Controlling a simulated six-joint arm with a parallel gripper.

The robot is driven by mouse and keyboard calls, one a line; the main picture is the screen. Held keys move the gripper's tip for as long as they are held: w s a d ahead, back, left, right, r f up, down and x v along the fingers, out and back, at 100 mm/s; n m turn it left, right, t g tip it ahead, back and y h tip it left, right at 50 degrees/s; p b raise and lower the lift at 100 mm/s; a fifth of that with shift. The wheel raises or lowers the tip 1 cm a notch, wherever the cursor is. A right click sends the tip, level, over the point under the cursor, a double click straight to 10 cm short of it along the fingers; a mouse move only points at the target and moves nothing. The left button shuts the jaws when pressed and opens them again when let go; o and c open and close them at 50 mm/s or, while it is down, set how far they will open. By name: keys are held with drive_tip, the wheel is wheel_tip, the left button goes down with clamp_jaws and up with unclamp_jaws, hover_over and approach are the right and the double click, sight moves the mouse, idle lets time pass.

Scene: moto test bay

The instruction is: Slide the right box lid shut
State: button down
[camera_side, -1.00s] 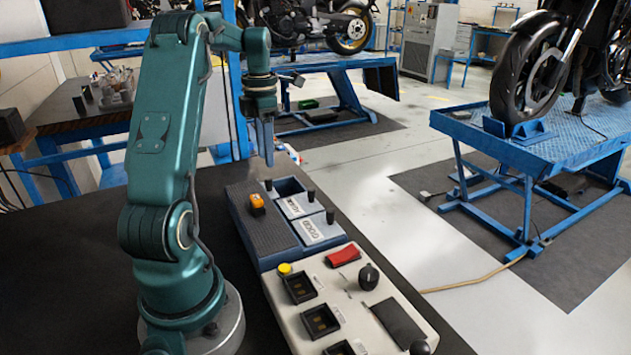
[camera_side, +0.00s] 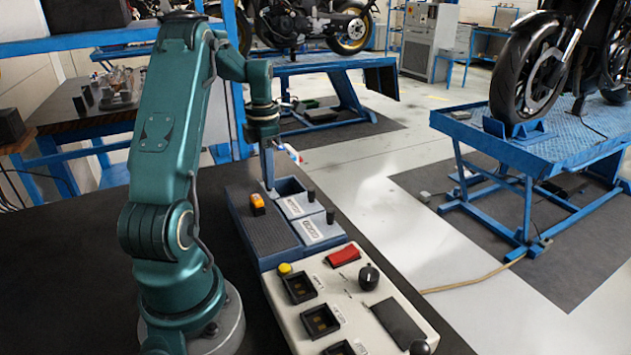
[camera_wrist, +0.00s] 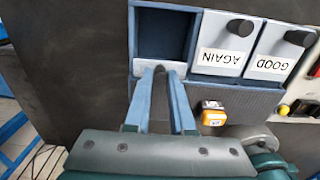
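The open box (camera_wrist: 163,34) is a blue, empty compartment at the left of a row of three in the wrist view; it also shows at the far end in the side view (camera_side: 291,186). A pale strip of its lid (camera_wrist: 148,66) shows at its lower edge, mostly hidden by my fingers. My gripper (camera_side: 268,172) points down at this edge. In the wrist view its blue fingertips (camera_wrist: 167,72) are a little apart, with something dark between them, seemingly the lid's black knob. I cannot tell whether they touch it.
Two shut boxes beside it have black-knobbed lids labelled AGAIN (camera_wrist: 222,45) and GOOD (camera_wrist: 277,52). An orange switch (camera_side: 258,203) sits on the ribbed panel (camera_side: 268,230). A cream control panel (camera_side: 350,295) stands nearer the camera. Dark table is bare at left.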

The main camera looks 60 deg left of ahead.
drive_tip(key=shift+w, duration=3.5)
drive_tip(key=c, duration=0.9)
unclamp_jaws()
drive_tip(key=shift+r, duration=0.1)
wheel_tip(320, 180, up, 7)
drive_tip(key=shift+s+f, duration=0.1)
